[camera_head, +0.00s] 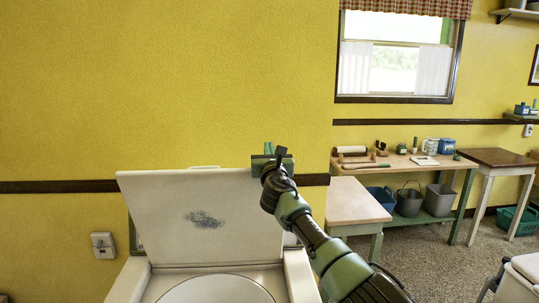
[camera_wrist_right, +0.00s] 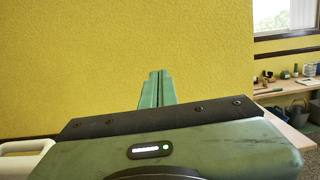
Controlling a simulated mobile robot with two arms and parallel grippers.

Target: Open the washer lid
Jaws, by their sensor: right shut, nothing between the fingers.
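The white washer lid (camera_head: 205,222) stands raised in the head view, tilted up against the yellow wall, with a grey smudge on its inner face. Below it the washer's round opening (camera_head: 215,291) shows at the bottom edge. My right gripper (camera_head: 268,149) is at the lid's upper right corner, its fingers pointing up above the top edge. In the right wrist view the green fingers (camera_wrist_right: 157,88) are together with nothing between them. A white piece, perhaps the lid's handle (camera_wrist_right: 25,147), shows at the left of that view. I cannot tell whether the gripper touches the lid. My left gripper is not in view.
A small wooden table (camera_head: 352,200) stands right of my right arm. Behind it a workbench (camera_head: 420,165) holds several small items, with grey buckets (camera_head: 438,200) below. A white-lidded thing (camera_head: 520,280) is at the lower right. Grey floor (camera_head: 450,262) lies open between.

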